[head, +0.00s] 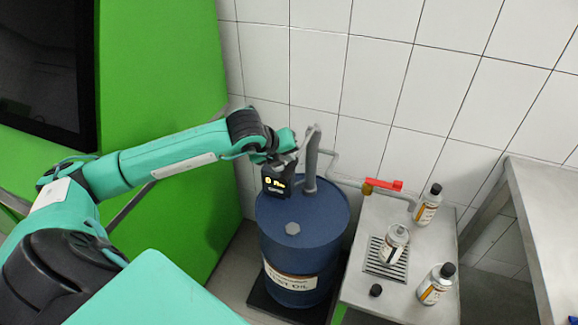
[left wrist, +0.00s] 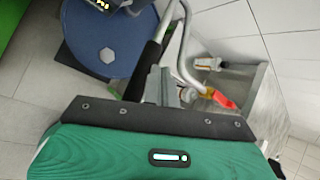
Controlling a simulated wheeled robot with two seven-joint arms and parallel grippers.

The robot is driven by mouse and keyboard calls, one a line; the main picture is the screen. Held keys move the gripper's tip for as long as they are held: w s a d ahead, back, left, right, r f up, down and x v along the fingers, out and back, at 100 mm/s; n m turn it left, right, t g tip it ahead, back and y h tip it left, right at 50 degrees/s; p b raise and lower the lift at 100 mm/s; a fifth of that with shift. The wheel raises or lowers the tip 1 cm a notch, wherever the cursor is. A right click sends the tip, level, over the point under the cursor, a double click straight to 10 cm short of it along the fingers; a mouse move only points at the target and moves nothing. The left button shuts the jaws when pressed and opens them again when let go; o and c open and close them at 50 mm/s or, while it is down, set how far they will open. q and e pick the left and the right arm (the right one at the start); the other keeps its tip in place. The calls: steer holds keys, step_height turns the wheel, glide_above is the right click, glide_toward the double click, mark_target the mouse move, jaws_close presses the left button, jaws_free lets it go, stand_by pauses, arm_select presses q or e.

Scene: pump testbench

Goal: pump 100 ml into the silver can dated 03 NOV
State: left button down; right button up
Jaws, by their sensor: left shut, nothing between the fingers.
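A silver can (head: 395,244) with an open top stands on the grate (head: 372,262) under the spout end. A capped silver can (head: 428,204) stands at the back right of the steel bench, and another (head: 437,284) at the front right. Their dates are too small to read. A blue drum (head: 325,222) carries a grey hand pump (head: 311,165) and a small display (head: 275,184) with yellow characters. My left gripper (head: 289,162) is shut and empty beside the pump, above the drum. In the left wrist view its fingers (left wrist: 160,86) are close to the pump's dark handle (left wrist: 146,66); contact is unclear.
A red valve handle (head: 384,185) sits on the pipe from pump to bench. A loose black cap (head: 375,290) lies at the bench's front left. A second steel table (head: 545,210) stands at right. A green panel (head: 165,100) rises behind my left arm.

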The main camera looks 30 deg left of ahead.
arm_select(q)
steer(key=shift+f, duration=0.1)
arm_select(e)
steer(key=shift+f, duration=0.1)
stand_by(0.7)
arm_select(q)
steer(key=shift+f+b, duration=0.4)
steer(key=shift+b, duration=0.5)
arm_select(e)
steer(key=shift+a+f, duration=0.15)
steer(key=shift+f, duration=0.6)
steer(key=shift+w, duration=0.2)
steer(key=shift+w, duration=0.2)
arm_select(q)
steer(key=shift+f, duration=0.1)
arm_select(e)
steer(key=shift+w, duration=0.25)
